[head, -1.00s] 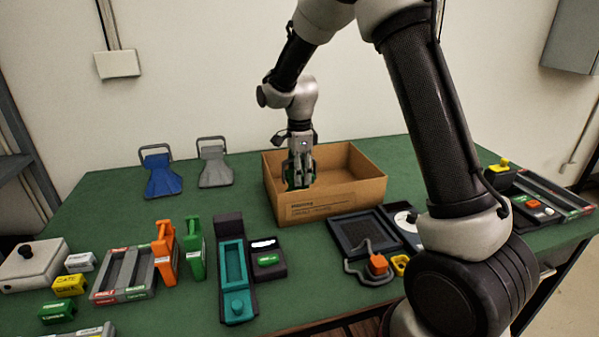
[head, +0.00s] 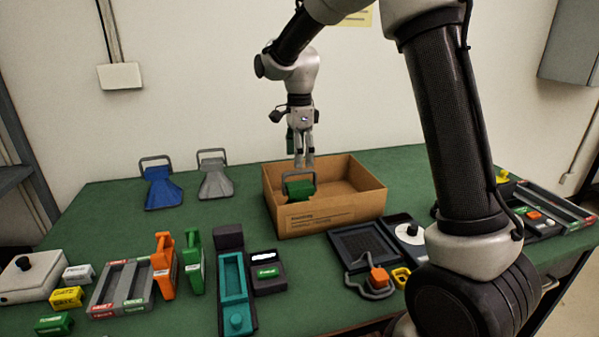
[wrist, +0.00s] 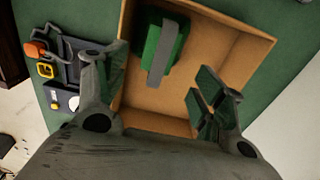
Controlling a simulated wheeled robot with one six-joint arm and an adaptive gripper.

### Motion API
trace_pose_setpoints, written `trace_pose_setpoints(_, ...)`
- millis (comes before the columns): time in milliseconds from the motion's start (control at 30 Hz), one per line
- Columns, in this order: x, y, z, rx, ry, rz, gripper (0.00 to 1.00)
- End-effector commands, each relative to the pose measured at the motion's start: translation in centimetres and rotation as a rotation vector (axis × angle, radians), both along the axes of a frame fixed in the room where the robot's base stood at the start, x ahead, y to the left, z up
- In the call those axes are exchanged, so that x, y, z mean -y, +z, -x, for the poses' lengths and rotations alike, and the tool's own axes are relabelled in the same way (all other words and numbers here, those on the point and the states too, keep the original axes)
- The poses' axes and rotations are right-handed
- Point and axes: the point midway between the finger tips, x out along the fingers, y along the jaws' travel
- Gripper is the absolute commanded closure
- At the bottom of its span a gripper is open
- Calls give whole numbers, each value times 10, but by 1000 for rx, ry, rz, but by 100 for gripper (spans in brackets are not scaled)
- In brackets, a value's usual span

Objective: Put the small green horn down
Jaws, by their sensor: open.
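The small green horn (head: 300,189) with a grey handle is inside the open cardboard box (head: 330,213), at the box's left side. In the wrist view the horn (wrist: 164,46) lies between and beyond the fingers, near one wall of the box (wrist: 262,45). My gripper (head: 304,165) is above the box, apart from the horn and empty. In the wrist view my gripper (wrist: 158,92) has its fingers spread wide. The horn's lower part is hidden by the box's front wall in the head view.
A blue horn (head: 162,187) and a grey horn (head: 214,179) stand left of the box. Orange (head: 164,266) and green (head: 193,262) handled pieces, a teal tray (head: 233,290) and a dark panel (head: 362,247) are in front. The box's right half is empty.

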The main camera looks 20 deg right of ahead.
Motion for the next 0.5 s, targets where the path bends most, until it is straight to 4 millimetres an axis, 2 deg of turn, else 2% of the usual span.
trace_pose_setpoints(100, 0, 16, 0, 1, 0, 0, 31)
trace_pose_setpoints(367, 2, 26, 2, 2, 10, -1, 31)
trace_pose_setpoints(433, 9, 35, 9, 15, 49, -4, 31)
trace_pose_setpoints(500, 21, 50, 25, 37, 131, -7, 31)
